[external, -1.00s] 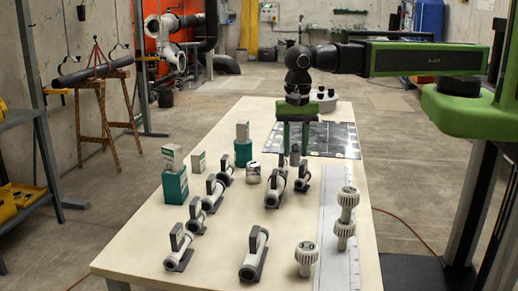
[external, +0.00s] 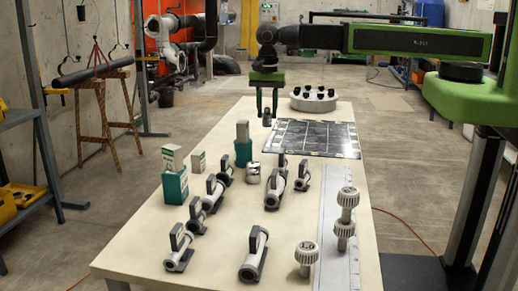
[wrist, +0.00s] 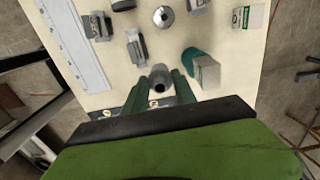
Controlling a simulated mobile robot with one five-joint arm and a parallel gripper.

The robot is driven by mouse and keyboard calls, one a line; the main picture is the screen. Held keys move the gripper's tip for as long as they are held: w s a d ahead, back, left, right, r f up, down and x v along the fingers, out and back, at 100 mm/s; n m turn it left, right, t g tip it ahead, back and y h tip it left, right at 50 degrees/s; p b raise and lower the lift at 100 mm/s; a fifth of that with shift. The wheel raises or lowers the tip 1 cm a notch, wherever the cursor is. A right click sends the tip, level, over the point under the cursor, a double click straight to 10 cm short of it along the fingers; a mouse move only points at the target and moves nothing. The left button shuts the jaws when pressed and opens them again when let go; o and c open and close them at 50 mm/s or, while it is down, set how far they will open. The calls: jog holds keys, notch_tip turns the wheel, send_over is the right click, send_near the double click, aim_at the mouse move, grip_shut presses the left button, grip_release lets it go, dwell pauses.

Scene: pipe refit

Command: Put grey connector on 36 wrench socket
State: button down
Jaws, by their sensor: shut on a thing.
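A round white holder (external: 314,104) with several black pieces stands at the far end of the table, right of my gripper. I cannot read a 36 marking on anything in view.
The dark panel (external: 312,138) lies flat on the table. Several grey-and-white pipe fittings, teal boxes (external: 175,187) and a small metal cylinder (external: 253,173) stand nearer. Knurled white parts (external: 306,256) stand at the front right by a long ruler-like strip (external: 338,240).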

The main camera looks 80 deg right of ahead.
jog(key=w+a+f+b, duration=0.1)
jog(key=a+f, duration=0.1)
jog(key=w+a+f+b, duration=0.1)
jog(key=a+b, duration=0.1)
jog(key=a, duration=0.1)
jog(key=w+a+f+b, duration=0.1)
jog(key=a+f, duration=0.1)
jog(key=a, duration=0.1)
jog(key=shift+f, duration=0.3)
jog(key=shift+a, duration=0.35)
notch_tip(320, 180, down, 4)
jog(key=b, duration=0.4)
jog(key=shift+f+b, duration=0.2)
jog(key=shift+b, duration=0.15)
jog(key=shift+r, duration=0.25)
jog(key=shift+f, duration=0.15)
jog(key=c, duration=1.5)
grip_release()
jog(key=shift+f, duration=0.1)
jog(key=o, duration=0.5)
